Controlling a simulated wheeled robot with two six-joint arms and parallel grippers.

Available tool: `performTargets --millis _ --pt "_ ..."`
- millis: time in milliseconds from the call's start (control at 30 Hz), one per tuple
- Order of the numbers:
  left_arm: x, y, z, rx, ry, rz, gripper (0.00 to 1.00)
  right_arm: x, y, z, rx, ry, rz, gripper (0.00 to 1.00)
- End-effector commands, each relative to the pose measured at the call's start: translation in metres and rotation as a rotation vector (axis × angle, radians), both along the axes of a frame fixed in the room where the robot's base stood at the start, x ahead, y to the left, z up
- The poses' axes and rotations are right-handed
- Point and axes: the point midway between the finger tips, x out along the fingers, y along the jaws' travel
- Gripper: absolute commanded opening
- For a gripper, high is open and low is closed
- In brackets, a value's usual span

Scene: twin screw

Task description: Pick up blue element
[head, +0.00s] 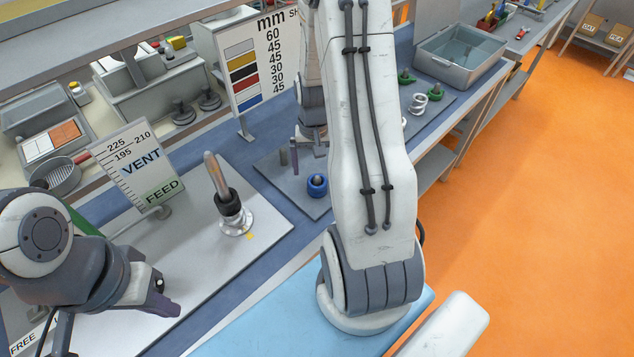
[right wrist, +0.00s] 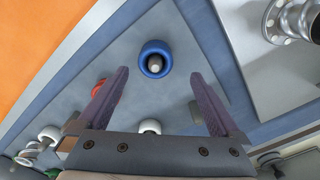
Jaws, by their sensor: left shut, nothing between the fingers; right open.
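The blue element is a thick blue ring (head: 317,186) lying on a grey mat (head: 300,205), with a grey peg end showing in its centre. It also shows in the right wrist view as a blue ring (right wrist: 146,50), just beyond the fingertips. My right gripper (head: 309,152) is partly hidden behind my arm in the head view; in the right wrist view its fingers (right wrist: 145,76) are open and empty, apart from the ring. My left gripper (head: 168,306) is shut and empty at the lower left, far from the ring.
A metal post with a black collar (head: 229,198) stands on the pale board left of the ring. A VENT/FEED sign (head: 138,165) and a colour-coded mm sign (head: 258,65) stand behind. A red piece (right wrist: 98,88) lies beside the right gripper's left finger.

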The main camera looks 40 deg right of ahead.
Motion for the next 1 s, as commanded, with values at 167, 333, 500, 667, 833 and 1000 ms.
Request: performTargets --millis 167,333,500,667,833,1000 --pt "0.000 0.000 0.004 0.000 0.000 0.000 0.00 0.000 0.001 -0.018 0.001 0.002 0.002 1.00" --pt "0.000 0.000 0.010 0.000 0.000 0.000 0.00 -0.002 -0.001 -0.027 0.001 0.002 0.001 1.00" --pt "0.000 0.000 0.022 0.000 0.000 -0.002 0.00 -0.006 -0.005 -0.048 0.002 0.003 0.000 1.00" --pt "0.000 0.000 0.025 0.000 0.000 -0.003 0.00 -0.005 -0.005 -0.067 0.001 0.001 0.002 1.00" --pt "0.000 0.000 0.025 0.000 0.000 -0.003 0.00 -0.004 -0.006 -0.072 0.000 -0.002 0.002 1.00" --pt "0.000 0.000 0.025 0.000 0.000 -0.003 0.00 -0.004 -0.006 -0.072 0.000 -0.002 0.002 0.92"
